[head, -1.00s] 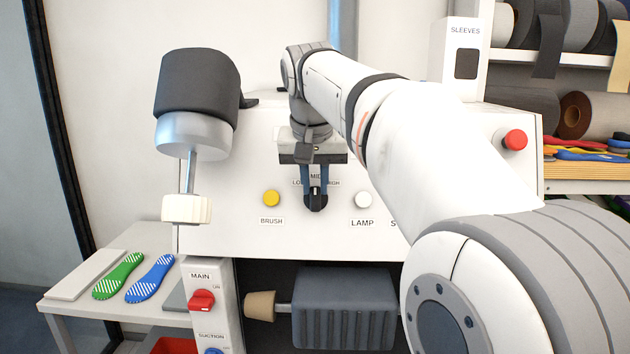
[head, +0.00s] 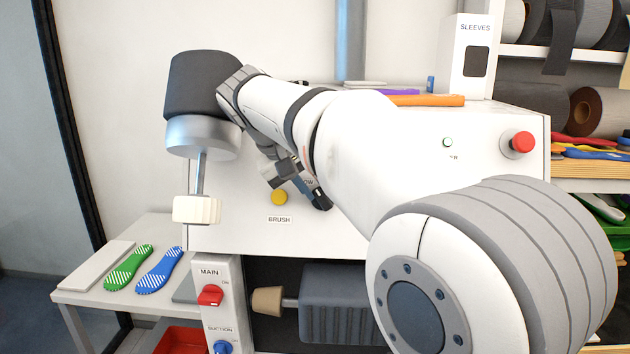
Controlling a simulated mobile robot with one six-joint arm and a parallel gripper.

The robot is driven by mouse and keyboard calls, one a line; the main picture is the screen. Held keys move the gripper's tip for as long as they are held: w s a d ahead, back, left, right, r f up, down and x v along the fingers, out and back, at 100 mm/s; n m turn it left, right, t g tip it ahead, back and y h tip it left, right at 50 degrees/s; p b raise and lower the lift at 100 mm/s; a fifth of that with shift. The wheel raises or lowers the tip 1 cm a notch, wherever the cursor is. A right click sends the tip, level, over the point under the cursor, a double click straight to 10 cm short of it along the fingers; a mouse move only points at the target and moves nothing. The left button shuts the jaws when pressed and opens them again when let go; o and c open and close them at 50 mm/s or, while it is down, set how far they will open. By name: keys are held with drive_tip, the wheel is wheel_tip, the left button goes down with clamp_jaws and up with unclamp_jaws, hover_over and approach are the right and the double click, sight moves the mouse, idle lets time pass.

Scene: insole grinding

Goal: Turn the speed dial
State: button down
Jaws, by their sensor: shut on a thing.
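The black speed dial (head: 321,203) is on the white front panel of the machine, right of the yellow BRUSH button (head: 279,198). My gripper (head: 313,191) is shut on the dial, with its dark fingers at the dial's sides. The gripper is tilted, its body up and to the left of the dial. Part of the LOW label shows beside the fingers. The MID and HIGH labels are hidden behind my arm, and the dial's pointer cannot be made out clearly.
A dark motor head (head: 203,95) with a cream wheel (head: 197,209) stands close to my arm at left. A red button (head: 522,142) is at right. The red MAIN switch (head: 210,296) is below. Green (head: 128,268) and blue (head: 160,270) insoles lie on a side table.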

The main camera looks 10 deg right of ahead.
drive_tip(key=shift+a+n+h, duration=0.1)
drive_tip(key=shift+n+h, duration=0.2)
idle(0.4)
drive_tip(key=c, duration=1.3)
unclamp_jaws()
wheel_tip(320, 180, up, 10)
drive_tip(key=shift+f, duration=0.1)
